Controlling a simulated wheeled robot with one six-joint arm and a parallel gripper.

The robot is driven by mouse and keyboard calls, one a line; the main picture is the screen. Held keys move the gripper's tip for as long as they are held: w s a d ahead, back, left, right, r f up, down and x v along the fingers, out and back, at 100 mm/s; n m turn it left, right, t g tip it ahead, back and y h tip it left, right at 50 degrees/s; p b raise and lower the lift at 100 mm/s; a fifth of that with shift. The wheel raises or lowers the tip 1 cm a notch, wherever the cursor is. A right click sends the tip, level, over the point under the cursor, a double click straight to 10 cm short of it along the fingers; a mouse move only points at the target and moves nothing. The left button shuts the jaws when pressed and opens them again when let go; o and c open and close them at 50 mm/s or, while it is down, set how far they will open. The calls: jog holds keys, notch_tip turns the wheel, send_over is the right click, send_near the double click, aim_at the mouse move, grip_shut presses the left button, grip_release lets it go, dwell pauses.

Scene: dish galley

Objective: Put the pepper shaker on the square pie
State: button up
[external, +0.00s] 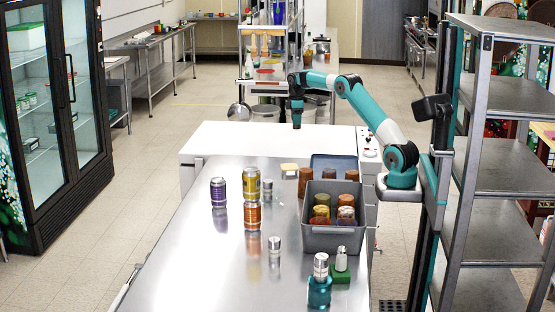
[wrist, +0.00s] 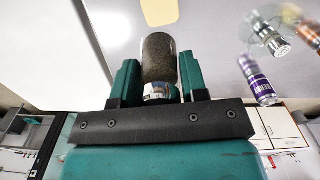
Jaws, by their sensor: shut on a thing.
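My gripper (wrist: 160,85) is shut on the pepper shaker (wrist: 158,58), a dark speckled cylinder with a shiny metal cap, between its two teal fingers. In the external view my gripper (external: 296,112) hangs pointing down above the white surface beyond the metal table; the shaker is too small there to make out clearly. A pale yellow, flat square thing, which looks like the square pie (external: 289,167), lies near the table's far end. It shows partly at the top of the wrist view (wrist: 159,11), apart from the shaker.
A grey bin (external: 333,240) of jars stands right of the pie, with a brown jar (external: 305,180) between. Purple (external: 218,191), yellow (external: 251,184) and orange (external: 253,216) cans stand to the left. Several metal-capped shakers are nearer. The table's left front is clear.

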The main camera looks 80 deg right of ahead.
notch_tip(320, 180, down, 18)
jog(key=p, duration=0.2)
jog(key=shift+r+p, duration=0.15)
jog(key=shift+p, duration=0.25)
jog(key=o, duration=0.9)
jog(key=shift+o, duration=0.3)
